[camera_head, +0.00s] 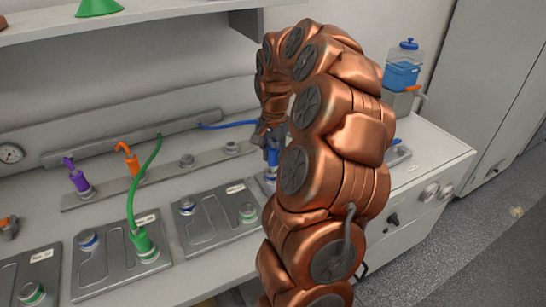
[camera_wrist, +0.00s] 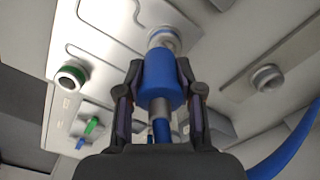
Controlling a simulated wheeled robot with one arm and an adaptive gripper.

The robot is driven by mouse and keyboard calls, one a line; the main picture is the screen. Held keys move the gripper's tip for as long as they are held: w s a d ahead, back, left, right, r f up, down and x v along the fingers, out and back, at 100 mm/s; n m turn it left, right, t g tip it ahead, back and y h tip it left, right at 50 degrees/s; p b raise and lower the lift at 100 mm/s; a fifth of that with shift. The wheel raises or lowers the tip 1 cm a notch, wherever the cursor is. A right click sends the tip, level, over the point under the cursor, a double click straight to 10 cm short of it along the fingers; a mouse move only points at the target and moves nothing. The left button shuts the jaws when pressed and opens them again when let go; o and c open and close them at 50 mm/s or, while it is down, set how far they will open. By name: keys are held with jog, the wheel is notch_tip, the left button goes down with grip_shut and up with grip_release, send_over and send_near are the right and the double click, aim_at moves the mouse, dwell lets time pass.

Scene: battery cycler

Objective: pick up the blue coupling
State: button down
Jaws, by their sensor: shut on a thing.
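The blue coupling (camera_wrist: 161,82) is a short blue cylinder between the fingers of my gripper (camera_wrist: 160,88) in the wrist view. My gripper is shut on its sides. A metal port (camera_wrist: 163,40) on a grey plate lies just beyond the coupling's far end; I cannot tell whether they touch. In the head view the coupling (camera_head: 273,156) is small and partly hidden by my copper arm. A blue hose (camera_head: 228,124) runs from the back rail toward it, and also shows in the wrist view (camera_wrist: 288,148).
Grey plates with round ports (camera_head: 188,207) line the bench. A green coupling (camera_head: 143,242) with a hose stands on one plate. Purple (camera_head: 79,181) and orange (camera_head: 131,164) couplings stand on the rear rail. A shelf (camera_head: 130,16) overhangs the back. A blue-filled container (camera_head: 402,72) stands at right.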

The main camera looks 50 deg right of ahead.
jog(key=s+a+r+b, duration=0.1)
jog(key=s+a+b, duration=0.3)
jog(key=s+a, duration=0.4)
jog(key=s, duration=0.4)
jog(key=shift+s+a+r, duration=0.15)
jog(key=shift+a+r, duration=0.05)
jog(key=c, duration=1.3)
grip_release()
grip_shut()
jog(key=shift+r, duration=0.15)
jog(key=shift+r+p, duration=0.35)
jog(key=shift+r, duration=2)
